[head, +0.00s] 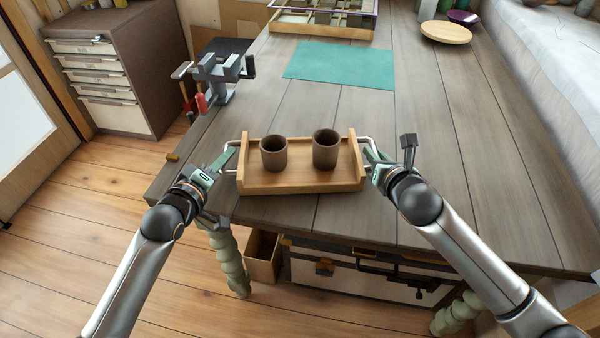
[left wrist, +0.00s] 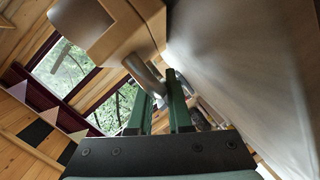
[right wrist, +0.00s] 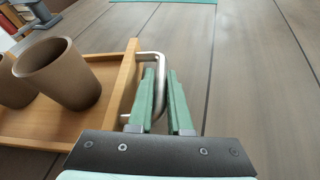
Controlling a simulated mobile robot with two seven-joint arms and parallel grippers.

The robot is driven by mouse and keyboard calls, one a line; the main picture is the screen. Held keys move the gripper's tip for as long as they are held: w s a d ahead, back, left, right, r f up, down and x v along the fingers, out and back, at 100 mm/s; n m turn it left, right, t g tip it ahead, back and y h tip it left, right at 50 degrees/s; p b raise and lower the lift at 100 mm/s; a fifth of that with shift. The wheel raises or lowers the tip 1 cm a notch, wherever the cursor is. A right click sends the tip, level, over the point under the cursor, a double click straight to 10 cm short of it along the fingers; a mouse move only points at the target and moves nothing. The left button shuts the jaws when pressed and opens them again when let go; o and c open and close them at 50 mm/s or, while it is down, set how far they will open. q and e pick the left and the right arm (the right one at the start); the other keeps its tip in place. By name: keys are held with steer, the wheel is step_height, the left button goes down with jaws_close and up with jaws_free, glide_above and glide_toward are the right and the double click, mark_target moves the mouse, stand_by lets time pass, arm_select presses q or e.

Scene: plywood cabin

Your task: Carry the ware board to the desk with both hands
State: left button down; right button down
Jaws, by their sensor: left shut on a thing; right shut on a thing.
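The ware board (head: 300,183) is a wooden tray with raised ends and a metal handle at each end. It is at the near part of the grey-brown plank desk (head: 350,120); I cannot tell if it touches the top. Two brown cups, a left one (head: 274,153) and a right one (head: 326,149), stand upright on it. My left gripper (head: 226,160) is shut on the left handle, also seen in the left wrist view (left wrist: 146,76). My right gripper (head: 371,158) is shut on the right handle, which shows between the fingers in the right wrist view (right wrist: 160,90).
A teal mat (head: 340,65) lies beyond the board. A grey vise (head: 216,75) is on the desk's left edge. A round wooden board (head: 446,33) and a wooden frame (head: 322,22) are at the back. The desk's right side is clear. A drawer cabinet (head: 105,75) stands left.

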arm_select(q)
steer(key=shift+f, duration=0.3)
arm_select(e)
steer(key=shift+f, duration=0.35)
arm_select(q)
steer(key=c, duration=0.8)
jaws_free()
steer(key=shift+c, duration=0.2)
arm_select(e)
steer(key=c, duration=0.8)
jaws_free()
steer(key=shift+r, duration=0.1)
steer(key=shift+c, duration=0.2)
arm_select(q)
steer(key=shift+s+r, duration=0.1)
steer(key=shift+s, duration=0.05)
arm_select(e)
steer(key=shift+s+r, duration=0.15)
steer(key=shift+s, duration=0.25)
arm_select(q)
steer(key=v, duration=1.1)
steer(key=shift+s, duration=0.35)
arm_select(e)
steer(key=v, duration=1.1)
steer(key=shift+s+r, duration=0.1)
arm_select(q)
steer(key=shift+a, duration=0.15)
